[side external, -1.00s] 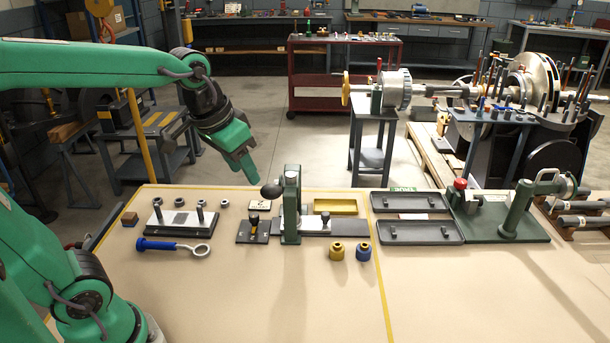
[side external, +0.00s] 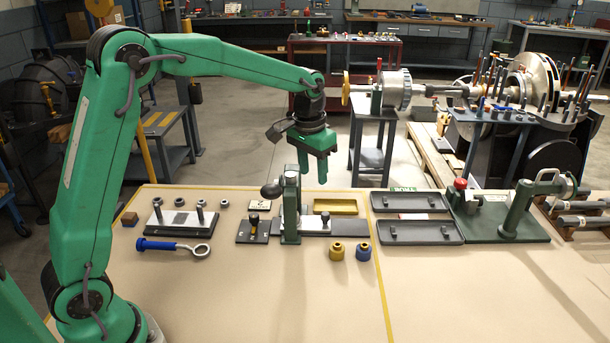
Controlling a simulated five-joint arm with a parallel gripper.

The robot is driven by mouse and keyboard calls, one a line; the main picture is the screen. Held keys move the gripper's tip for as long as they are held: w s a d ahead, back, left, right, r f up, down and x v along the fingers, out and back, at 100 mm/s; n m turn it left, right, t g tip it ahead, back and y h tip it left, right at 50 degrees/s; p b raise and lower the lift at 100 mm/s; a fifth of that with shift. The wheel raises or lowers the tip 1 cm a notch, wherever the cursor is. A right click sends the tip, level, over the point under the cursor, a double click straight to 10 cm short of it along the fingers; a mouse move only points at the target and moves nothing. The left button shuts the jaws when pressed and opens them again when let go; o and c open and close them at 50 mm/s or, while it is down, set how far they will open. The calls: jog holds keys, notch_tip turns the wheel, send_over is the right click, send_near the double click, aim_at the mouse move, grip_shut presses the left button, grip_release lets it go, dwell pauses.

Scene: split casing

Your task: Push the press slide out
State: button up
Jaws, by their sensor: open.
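The press (side external: 290,207) stands on the table as a dark green upright with a round black knob at its left. The press slide is the grey flat bar (side external: 343,227) running through the press base, with a small knob (side external: 325,220) on its right part. A dark plate (side external: 253,230) with a black-topped yellow piece lies at the slide's left end. My gripper (side external: 313,178) hangs in the air above and behind the press, fingers pointing down, open and empty. It touches nothing.
A yellow tray (side external: 336,207) lies right behind the slide. Yellow (side external: 337,251) and blue (side external: 362,252) bushings stand in front. A post rack (side external: 180,221) and blue-handled wrench (side external: 165,244) are left, dark casing trays (side external: 419,233) right. The front table is clear.

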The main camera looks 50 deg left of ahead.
jog(key=g, duration=0.1)
send_over(326, 213)
notch_tip(326, 213, down, 8)
jog(key=shift+s+r, duration=0.15)
jog(key=shift+r, duration=0.05)
jog(key=shift+f, duration=0.1)
jog(key=shift+f, duration=3.8)
grip_shut()
